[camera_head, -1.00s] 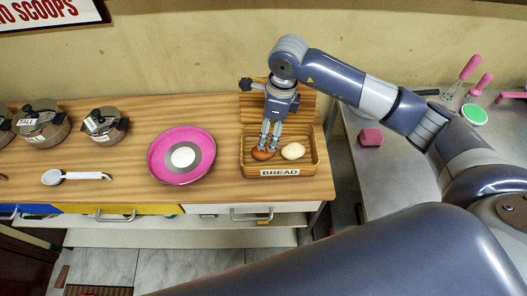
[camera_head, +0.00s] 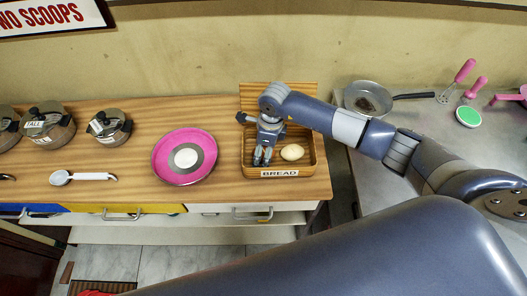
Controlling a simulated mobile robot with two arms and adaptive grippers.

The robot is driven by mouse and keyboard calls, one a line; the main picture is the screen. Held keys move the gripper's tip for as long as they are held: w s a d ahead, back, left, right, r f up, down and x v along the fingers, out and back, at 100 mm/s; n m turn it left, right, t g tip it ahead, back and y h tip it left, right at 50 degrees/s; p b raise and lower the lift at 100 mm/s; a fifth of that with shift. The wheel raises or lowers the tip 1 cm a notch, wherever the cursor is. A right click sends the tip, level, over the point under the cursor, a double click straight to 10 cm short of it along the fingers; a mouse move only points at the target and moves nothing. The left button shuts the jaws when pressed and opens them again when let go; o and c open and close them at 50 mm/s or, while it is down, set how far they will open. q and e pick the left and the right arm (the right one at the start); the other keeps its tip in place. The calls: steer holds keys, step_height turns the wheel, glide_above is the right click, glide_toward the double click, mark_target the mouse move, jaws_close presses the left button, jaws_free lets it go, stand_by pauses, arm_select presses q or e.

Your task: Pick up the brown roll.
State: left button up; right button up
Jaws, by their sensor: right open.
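The wooden bread box (camera_head: 279,173) with a "BREAD" label sits on the wooden counter. A pale roll (camera_head: 292,152) lies in its right part. My right gripper (camera_head: 262,161) is open, pointing down into the left part of the box, left of the pale roll. The brown roll cannot be made out now; it was under the fingertips a second ago and seems covered by the gripper. Whether the fingers touch it cannot be told. My left gripper is not in view.
A pink plate (camera_head: 166,175) with a pale disc in it stands left of the box. Lidded pots (camera_head: 109,126) and a white spoon (camera_head: 83,177) are further left. A frying pan (camera_head: 368,98) rests on the grey counter at right.

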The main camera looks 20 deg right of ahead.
steer(key=c, duration=1.1)
